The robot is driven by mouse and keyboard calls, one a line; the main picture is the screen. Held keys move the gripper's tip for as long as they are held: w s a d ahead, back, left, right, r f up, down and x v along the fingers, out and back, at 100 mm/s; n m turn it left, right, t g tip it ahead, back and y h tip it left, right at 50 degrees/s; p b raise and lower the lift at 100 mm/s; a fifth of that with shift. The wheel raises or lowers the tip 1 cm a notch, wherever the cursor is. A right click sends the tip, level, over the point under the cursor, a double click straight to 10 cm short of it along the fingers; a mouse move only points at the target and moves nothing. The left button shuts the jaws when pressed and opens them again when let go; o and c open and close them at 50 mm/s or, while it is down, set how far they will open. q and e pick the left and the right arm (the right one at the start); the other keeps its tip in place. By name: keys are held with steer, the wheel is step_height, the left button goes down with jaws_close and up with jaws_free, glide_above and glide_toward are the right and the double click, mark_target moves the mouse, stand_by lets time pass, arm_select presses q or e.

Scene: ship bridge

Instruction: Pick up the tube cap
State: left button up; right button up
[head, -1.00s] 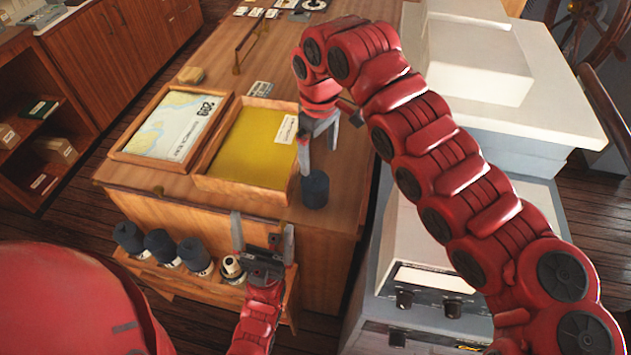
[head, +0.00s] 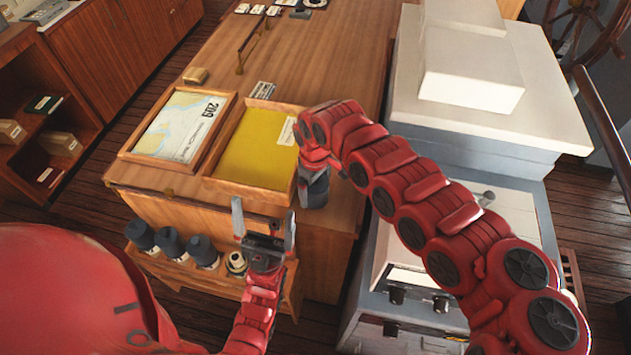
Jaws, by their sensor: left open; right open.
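The tube cap (head: 316,191) is a dark blue-grey cylinder standing on the near right corner of the wooden table. My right gripper (head: 313,181) has its fingers pointing down at the cap, open. One finger shows along the cap's left side; my wrist hides the cap's top, and I cannot tell whether the fingers touch it. My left gripper (head: 264,224) is open and empty in front of the table's front edge, beside an uncapped tube (head: 236,263) with a pale open end.
Several tubes with dark caps (head: 171,243) stand in a wooden rack (head: 180,277) on the table's front. A yellow-bottomed tray (head: 250,148) and a framed chart (head: 180,128) lie behind the cap. A grey-white console (head: 480,130) stands right of the table.

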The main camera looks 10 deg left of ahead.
steer(key=shift+d+f, duration=0.1)
steer(key=shift+f, duration=0.1)
steer(key=c, duration=1.1)
steer(key=shift+r, duration=0.1)
